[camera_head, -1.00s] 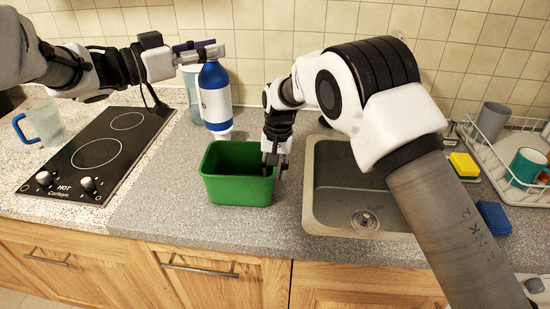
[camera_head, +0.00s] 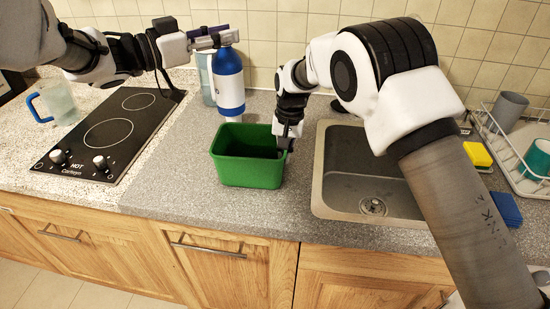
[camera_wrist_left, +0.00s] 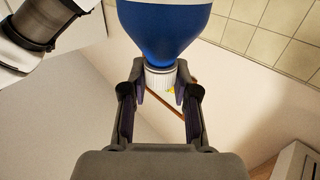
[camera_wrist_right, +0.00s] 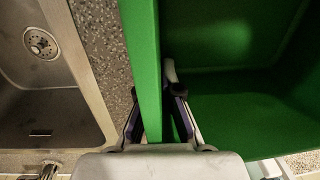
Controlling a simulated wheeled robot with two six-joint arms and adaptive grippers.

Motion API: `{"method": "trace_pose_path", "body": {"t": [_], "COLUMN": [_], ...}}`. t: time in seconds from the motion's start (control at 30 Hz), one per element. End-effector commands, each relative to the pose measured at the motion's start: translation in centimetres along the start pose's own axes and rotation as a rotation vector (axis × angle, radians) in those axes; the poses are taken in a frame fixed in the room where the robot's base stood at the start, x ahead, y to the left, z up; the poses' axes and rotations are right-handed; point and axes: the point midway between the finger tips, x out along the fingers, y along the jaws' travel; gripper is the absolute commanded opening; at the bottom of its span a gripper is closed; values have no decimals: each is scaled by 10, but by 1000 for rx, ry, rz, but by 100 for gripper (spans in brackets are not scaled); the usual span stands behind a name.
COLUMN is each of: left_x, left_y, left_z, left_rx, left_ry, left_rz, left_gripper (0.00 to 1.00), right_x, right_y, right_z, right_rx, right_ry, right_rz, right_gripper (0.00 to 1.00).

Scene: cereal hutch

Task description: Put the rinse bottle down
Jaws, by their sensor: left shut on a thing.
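The rinse bottle (camera_head: 229,72) is blue with a white label and hangs upright under my left gripper (camera_head: 215,38). My left gripper is shut on its white cap (camera_wrist_left: 160,78), which shows between the fingers in the left wrist view. The bottle stands behind the green tub (camera_head: 248,172). A white patch shows below the bottle's blue part. I cannot tell whether its base touches the counter. My right gripper (camera_wrist_right: 155,105) has one finger on each side of the tub's right wall, which also shows in the right wrist view (camera_wrist_right: 148,60). I cannot tell whether it grips the wall.
The grey counter (camera_head: 175,155) is clear left of the tub. A hob (camera_head: 110,130) and a blue-handled jug (camera_head: 60,103) are further left. A pale cup (camera_head: 206,78) stands behind the bottle. The sink (camera_head: 370,208) is right of the tub, with a dish rack (camera_head: 535,185) beyond.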

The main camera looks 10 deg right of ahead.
Motion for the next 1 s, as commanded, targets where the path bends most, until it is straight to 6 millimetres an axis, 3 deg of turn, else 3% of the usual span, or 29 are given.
{"method": "trace_pose_path", "body": {"t": [0.5,0.8,1.0], "left_x": [-3,-3,-3], "left_y": [0,0,0], "left_z": [106,149,150], "left_rx": [0,1,4], "left_ry": [0,1,2], "left_rz": [-91,-91,-91], "left_gripper": [0,0,0], "right_x": [0,0,0], "right_y": [0,0,0], "right_z": [0,0,0], "right_rx": [0,0,0], "right_ry": [0,0,0], "right_rz": [0,0,0], "right_gripper": [0,0,0]}}
